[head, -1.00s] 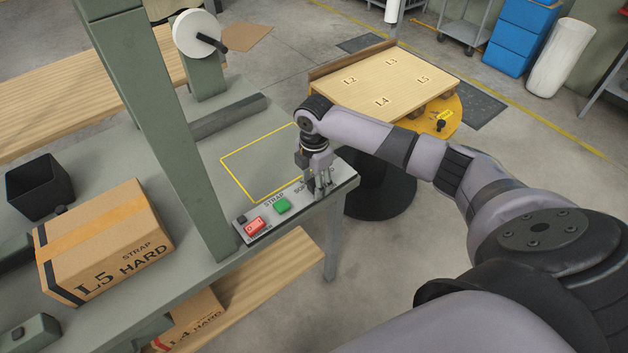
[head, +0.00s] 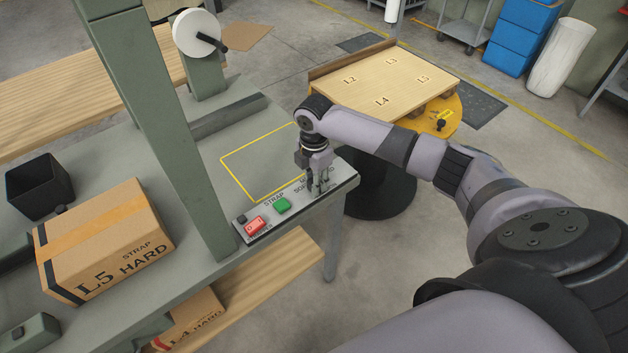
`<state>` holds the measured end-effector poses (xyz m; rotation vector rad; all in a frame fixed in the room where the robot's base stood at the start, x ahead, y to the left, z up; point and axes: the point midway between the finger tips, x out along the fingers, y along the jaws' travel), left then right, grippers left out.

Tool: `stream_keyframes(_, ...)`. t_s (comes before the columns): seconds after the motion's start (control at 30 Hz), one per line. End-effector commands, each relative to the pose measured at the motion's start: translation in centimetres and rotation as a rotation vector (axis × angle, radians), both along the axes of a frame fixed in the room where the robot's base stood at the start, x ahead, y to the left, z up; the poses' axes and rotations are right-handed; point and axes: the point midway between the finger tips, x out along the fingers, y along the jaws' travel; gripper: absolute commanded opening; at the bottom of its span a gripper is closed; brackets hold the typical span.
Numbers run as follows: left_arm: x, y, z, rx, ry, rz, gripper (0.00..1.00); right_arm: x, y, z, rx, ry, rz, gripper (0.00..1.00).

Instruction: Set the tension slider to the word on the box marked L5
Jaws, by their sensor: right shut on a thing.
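A cardboard box (head: 105,242) marked L5, with the words STRAP and HARD on its side, stands on the left of the bench. The control panel (head: 241,230) lies along the bench's front right edge, with a red button (head: 255,225) and a green STRAP button (head: 282,205). My right gripper (head: 319,189) points down at the panel's right part, shut on what looks like the tension slider's knob. The fingers hide the knob and much of the scale; only parts of its lettering show. My left gripper is out of view.
A green post (head: 165,120) rises between box and panel. A yellow-outlined area (head: 262,165) behind the panel is empty. A black bin (head: 40,188) stands at left. Another box (head: 190,322), marked L4 HARD, lies below.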

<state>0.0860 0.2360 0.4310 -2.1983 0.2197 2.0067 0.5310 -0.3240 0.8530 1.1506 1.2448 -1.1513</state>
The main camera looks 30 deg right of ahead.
Motion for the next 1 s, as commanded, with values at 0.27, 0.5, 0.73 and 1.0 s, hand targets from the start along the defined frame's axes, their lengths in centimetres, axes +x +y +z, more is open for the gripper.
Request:
stream_keyframes(0.27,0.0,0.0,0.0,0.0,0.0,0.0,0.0,0.0,0.0,0.0,0.0,0.0,0.0,0.0)
stream_keyframes(0.5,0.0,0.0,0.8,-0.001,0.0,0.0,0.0,0.3,-3.2,0.3,0.0,0.001,-0.006,0.0)
stream_keyframes(0.73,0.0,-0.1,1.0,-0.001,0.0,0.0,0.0,0.6,-6.7,0.1,0.001,-0.001,-0.003,0.0)
stream_keyframes(1.0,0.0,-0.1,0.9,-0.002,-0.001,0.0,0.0,0.7,-7.2,0.1,-0.002,-0.002,-0.002,0.0)
